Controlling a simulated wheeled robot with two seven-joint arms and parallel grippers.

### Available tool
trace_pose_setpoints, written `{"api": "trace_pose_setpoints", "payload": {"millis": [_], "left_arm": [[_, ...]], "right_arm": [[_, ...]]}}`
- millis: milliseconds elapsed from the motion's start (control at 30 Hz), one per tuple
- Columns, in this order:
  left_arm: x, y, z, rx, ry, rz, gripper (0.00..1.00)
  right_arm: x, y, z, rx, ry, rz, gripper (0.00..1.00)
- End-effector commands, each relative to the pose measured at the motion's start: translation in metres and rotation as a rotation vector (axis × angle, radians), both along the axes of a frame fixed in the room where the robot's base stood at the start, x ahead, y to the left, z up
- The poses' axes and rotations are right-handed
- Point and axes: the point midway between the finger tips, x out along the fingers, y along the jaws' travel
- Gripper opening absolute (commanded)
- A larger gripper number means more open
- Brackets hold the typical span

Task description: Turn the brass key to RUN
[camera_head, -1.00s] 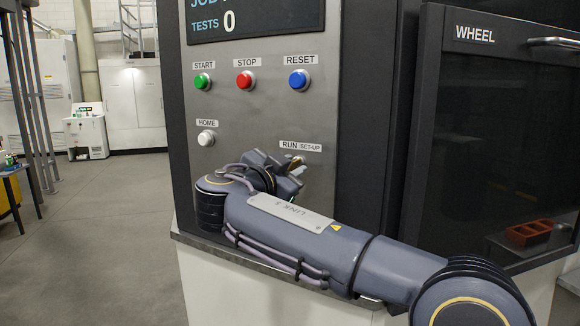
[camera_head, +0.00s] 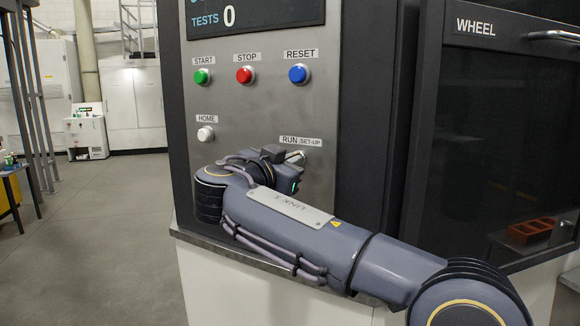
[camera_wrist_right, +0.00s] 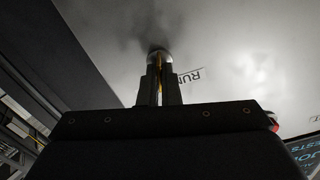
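The brass key (camera_wrist_right: 159,66) shows in the right wrist view as a thin gold strip, edge-on, at a round metal lock (camera_wrist_right: 159,53) in the panel. My right gripper (camera_wrist_right: 160,84) has its two dark fingers close on either side of the key and looks shut on it. In the head view my right gripper (camera_head: 297,160) is at the panel just below the RUN / SET-UP label (camera_head: 300,141). The key is largely hidden there, and I cannot tell its exact angle. My left gripper is not in view.
Above are the green START (camera_head: 202,76), red STOP (camera_head: 245,75) and blue RESET (camera_head: 298,74) buttons. The white HOME button (camera_head: 205,133) is close to my right wrist. A dark WHEEL door (camera_head: 500,130) stands to the right.

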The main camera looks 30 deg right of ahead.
Motion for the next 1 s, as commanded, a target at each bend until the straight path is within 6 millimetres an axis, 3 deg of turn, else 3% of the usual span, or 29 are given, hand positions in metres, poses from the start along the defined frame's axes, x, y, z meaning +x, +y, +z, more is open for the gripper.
{"api": "trace_pose_setpoints", "payload": {"millis": [600, 1000], "left_arm": [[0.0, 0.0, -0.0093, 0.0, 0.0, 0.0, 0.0], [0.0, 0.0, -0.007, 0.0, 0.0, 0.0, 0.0]], "right_arm": [[0.0019, 0.0018, -0.0005, -0.293, 0.48, 0.001, 0.0], [0.0025, 0.0017, -0.0011, -0.404, 0.661, 0.0, 0.0]]}}
